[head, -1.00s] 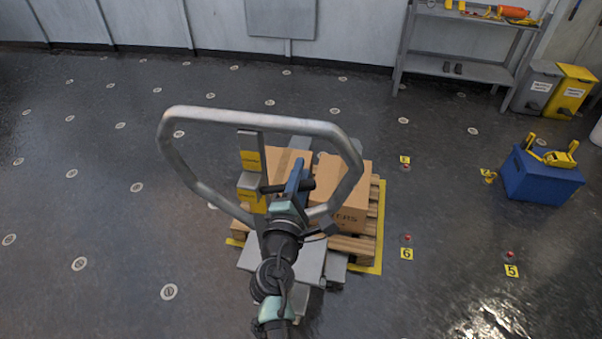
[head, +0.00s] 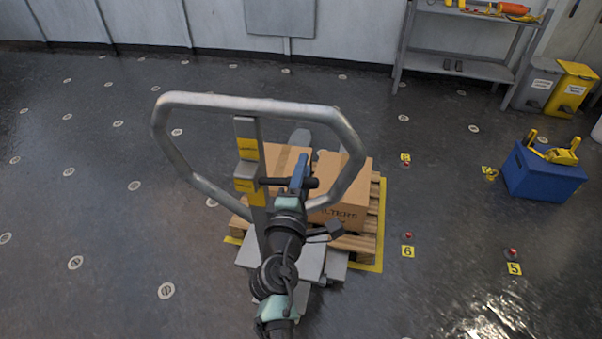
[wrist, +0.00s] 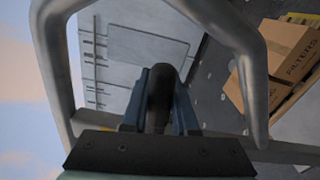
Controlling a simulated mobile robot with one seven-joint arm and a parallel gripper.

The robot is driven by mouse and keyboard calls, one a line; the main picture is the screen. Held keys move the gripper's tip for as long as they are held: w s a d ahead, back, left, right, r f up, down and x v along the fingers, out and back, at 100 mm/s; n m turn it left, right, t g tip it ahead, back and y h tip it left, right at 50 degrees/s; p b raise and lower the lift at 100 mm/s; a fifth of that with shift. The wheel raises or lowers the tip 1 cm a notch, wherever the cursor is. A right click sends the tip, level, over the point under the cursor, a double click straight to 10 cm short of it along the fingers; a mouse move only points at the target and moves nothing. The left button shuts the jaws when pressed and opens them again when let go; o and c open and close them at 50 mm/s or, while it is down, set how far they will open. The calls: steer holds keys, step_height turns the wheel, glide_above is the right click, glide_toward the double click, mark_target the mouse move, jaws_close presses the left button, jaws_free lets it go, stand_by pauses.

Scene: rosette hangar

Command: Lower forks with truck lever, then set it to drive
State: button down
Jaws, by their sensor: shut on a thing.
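The pallet truck's grey loop handle (head: 262,104) stands in front of me in the head view. A grey plate (head: 246,126) in the loop carries yellow labels (head: 247,149), too small to read. The black truck lever (head: 271,184) sticks out beside the plate, level with the lower label. My gripper (head: 300,180) is shut on the lever, inside the loop. In the wrist view the blue fingers of my gripper (wrist: 160,108) stand on both sides of the dark lever grip (wrist: 160,92). The forks are hidden under the load.
Cardboard boxes (head: 344,181) sit on a wooden pallet (head: 368,222) over a yellow floor outline. A blue box (head: 541,178) with a yellow device stands right, near numbered floor markers (head: 514,269). A shelf (head: 463,70) and bins (head: 569,90) line the back. The left floor is clear.

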steer(key=shift+f+m+b, duration=0.75)
steer(key=shift+m, duration=0.15)
steer(key=c, duration=0.7)
jaws_free()
steer(key=shift+s, duration=0.1)
steer(key=b+v, duration=0.1)
steer(key=v, duration=1.2)
steer(key=shift+d, duration=0.1)
